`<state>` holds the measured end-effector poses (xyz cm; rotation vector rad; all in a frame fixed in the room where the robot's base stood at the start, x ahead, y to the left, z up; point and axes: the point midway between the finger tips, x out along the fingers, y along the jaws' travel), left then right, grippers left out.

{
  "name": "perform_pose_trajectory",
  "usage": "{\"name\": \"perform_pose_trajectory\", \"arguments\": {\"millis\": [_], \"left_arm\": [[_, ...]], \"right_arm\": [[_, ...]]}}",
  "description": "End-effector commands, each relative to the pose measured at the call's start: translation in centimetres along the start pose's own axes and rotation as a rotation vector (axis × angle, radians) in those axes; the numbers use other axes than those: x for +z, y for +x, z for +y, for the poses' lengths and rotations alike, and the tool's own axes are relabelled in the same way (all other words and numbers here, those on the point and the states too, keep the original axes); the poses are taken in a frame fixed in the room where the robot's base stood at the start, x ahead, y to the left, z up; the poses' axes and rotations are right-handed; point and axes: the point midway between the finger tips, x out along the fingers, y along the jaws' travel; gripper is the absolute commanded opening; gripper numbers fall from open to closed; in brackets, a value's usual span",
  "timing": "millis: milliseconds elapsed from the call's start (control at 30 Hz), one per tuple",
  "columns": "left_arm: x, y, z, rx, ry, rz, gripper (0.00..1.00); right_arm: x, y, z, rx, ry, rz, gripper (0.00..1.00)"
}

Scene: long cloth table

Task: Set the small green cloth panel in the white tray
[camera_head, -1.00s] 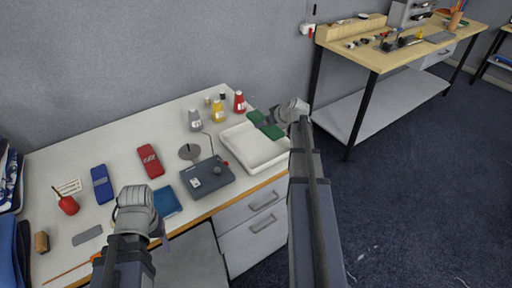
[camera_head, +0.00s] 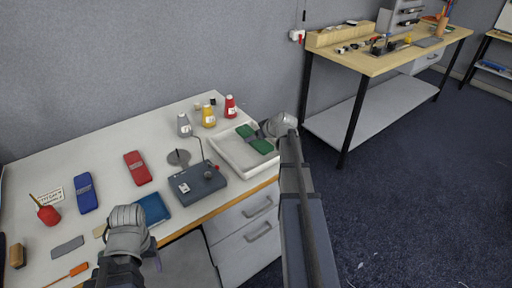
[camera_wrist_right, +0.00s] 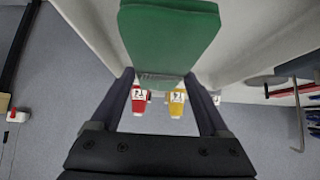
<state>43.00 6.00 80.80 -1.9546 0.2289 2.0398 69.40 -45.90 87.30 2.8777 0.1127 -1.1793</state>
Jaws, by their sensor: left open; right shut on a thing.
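The small green cloth panel (camera_head: 262,146) is over the inside of the white tray (camera_head: 226,157) in the head view, towards its back right. My right gripper (camera_head: 265,132) is shut on the panel's edge. In the right wrist view the panel (camera_wrist_right: 168,40) sticks out from between the two fingers (camera_wrist_right: 160,78). I cannot tell whether the panel touches the tray's floor. My left gripper (camera_head: 128,228) is open near the table's front edge, beside a blue book-like item (camera_head: 152,209); its fingers are mostly hidden.
A dark grey box device (camera_head: 198,184) stands left of the tray. Blue (camera_head: 86,193) and red (camera_head: 137,168) packs lie further left. A wooden bench (camera_head: 372,62) stands at the back right.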

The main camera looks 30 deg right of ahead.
Motion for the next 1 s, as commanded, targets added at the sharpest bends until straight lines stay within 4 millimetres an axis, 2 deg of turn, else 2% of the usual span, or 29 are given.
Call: {"name": "perform_pose_trajectory", "arguments": {"millis": [333,767,800,1000], "left_arm": [[-0.2,3.7,0.3,0.000,0.000,0.000,0.62],[-0.2,4.0,0.4,0.000,0.000,0.000,0.62],[-0.2,4.0,0.4,0.000,0.001,0.000,0.62],[-0.2,3.9,0.4,0.000,0.000,0.000,0.62]], "right_arm": [[2.6,2.6,0.0,0.000,0.000,0.000,0.23],[2.9,2.8,0.0,0.000,0.000,0.000,0.23],[2.9,2.8,0.0,0.000,0.000,0.000,0.80],[2.8,2.8,0.0,0.000,0.000,0.000,1.00]]}}
